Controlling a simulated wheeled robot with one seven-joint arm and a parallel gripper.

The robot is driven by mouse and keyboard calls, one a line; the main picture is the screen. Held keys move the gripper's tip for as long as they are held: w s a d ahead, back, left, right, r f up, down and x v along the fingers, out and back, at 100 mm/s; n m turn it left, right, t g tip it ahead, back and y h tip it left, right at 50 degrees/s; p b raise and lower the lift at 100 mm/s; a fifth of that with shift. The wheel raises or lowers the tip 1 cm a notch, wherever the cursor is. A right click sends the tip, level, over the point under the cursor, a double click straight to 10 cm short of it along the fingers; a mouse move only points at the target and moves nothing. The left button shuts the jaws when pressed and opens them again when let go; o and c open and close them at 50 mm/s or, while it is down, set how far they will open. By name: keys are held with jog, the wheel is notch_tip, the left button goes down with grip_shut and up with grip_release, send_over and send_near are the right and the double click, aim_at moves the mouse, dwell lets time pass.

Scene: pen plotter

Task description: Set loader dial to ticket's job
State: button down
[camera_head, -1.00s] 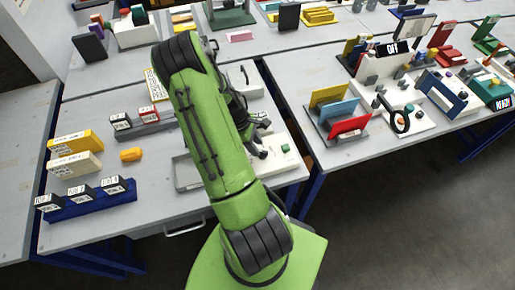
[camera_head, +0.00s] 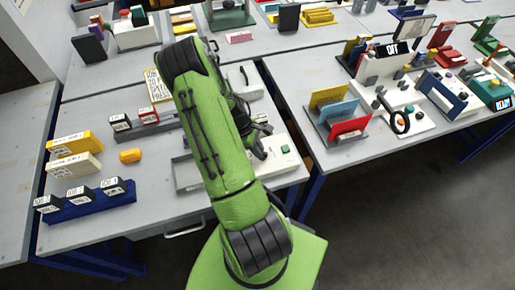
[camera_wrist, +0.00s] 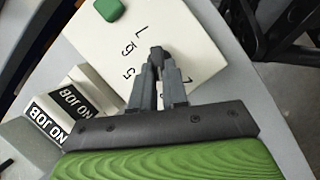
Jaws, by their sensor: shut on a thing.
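The loader (camera_wrist: 118,48) is a white panel with a green button (camera_wrist: 109,9) and printed digits in the wrist view. Its dial (camera_wrist: 157,53) is a small dark knob. My gripper (camera_wrist: 157,66) is shut on the dial, its two grey fingers meeting around it near the digits. The fingers hide part of the dial, so I cannot tell which digit it points to. In the head view the loader (camera_head: 289,160) is partly behind my arm. The ticket (camera_head: 156,86) is a yellow card with black print left of my arm; its text is too small to read surely.
Two blocks marked NO JOB (camera_wrist: 75,103) stand beside the loader. A blue rack (camera_head: 88,208) holds labelled job blocks. A second bench at the right carries a coloured file rack (camera_head: 340,112) and other devices.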

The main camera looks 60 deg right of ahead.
jog(key=m+y, duration=0.1)
jog(key=m, duration=0.1)
jog(key=m+b, duration=0.1)
jog(key=m, duration=0.1)
jog(key=shift+d+y, duration=0.4)
jog(key=shift+d+m+y+b, duration=0.2)
jog(key=shift+m+y+b, duration=0.5)
jog(key=shift+m, duration=1.1)
jog(key=c, duration=1.1)
grip_release()
jog(key=shift+c, duration=0.2)
jog(key=p+v, duration=0.1)
jog(key=v, duration=1.4)
jog(key=shift+r+p, duration=0.4)
jog(key=shift+r, duration=0.1)
